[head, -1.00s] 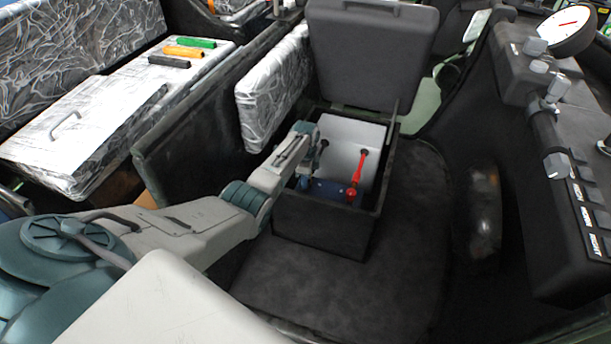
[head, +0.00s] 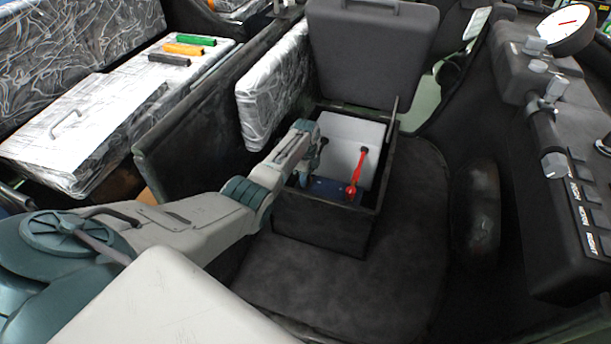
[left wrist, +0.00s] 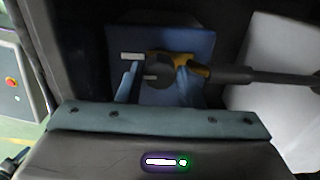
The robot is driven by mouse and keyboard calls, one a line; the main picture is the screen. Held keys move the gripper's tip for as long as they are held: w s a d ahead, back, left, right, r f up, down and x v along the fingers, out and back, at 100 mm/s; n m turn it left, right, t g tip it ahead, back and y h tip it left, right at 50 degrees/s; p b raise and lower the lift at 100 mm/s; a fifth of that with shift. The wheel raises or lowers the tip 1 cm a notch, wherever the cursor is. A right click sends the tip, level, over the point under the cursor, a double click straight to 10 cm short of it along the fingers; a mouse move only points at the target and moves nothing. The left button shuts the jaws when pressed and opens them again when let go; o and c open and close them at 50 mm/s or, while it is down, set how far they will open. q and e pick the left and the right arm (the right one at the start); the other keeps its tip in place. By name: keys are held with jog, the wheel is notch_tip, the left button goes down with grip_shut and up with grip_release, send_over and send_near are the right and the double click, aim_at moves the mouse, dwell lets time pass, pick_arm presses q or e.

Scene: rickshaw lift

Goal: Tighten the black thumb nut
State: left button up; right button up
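The black thumb nut (left wrist: 160,72) shows as a dark round shape over the blue battery (left wrist: 195,40) in the left wrist view. A brass-coloured clamp (left wrist: 190,64) and a thick black lead (left wrist: 255,76) run from it to the right. My left gripper (left wrist: 158,80) has its two fingers apart, one on each side of the nut; firm contact does not show. In the head view, my left gripper (head: 303,180) reaches down into the open black box (head: 318,228). The battery (head: 328,188) is partly hidden there by my wrist. My right gripper is out of view.
A red lead (head: 356,175) stands beside my gripper in the box. A pale grey block (head: 350,138) fills the back of the box, and the raised lid (head: 372,45) stands behind. The dark floor (head: 400,230) right of the box is clear.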

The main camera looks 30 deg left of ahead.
pick_arm(q)
jog(key=o, duration=0.3)
